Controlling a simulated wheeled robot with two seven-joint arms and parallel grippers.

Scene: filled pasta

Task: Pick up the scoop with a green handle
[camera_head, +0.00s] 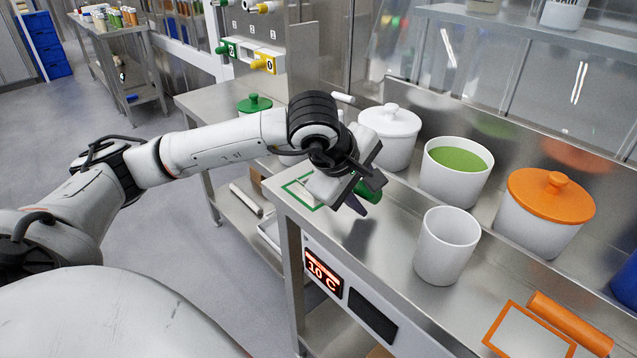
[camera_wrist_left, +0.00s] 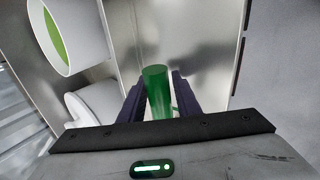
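The scoop's green handle (camera_wrist_left: 157,90) stands in the left wrist view as a green cylinder. It lies between the two dark fingers of my left gripper (camera_wrist_left: 160,97), which are parted with the handle filling most of the gap. A narrow gap seems to show on the right side, so a firm hold is not visible. A green-edged square (camera_head: 302,191) lies just left of the gripper on the counter. My right gripper is not in view.
White pots stand close by: one with a white lid (camera_head: 392,138), one with green contents (camera_head: 457,172), an empty-looking one (camera_head: 445,246), and one with an orange lid (camera_head: 545,212). An orange handle (camera_head: 570,325) lies at front right. A green lid (camera_head: 254,103) is behind the arm.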

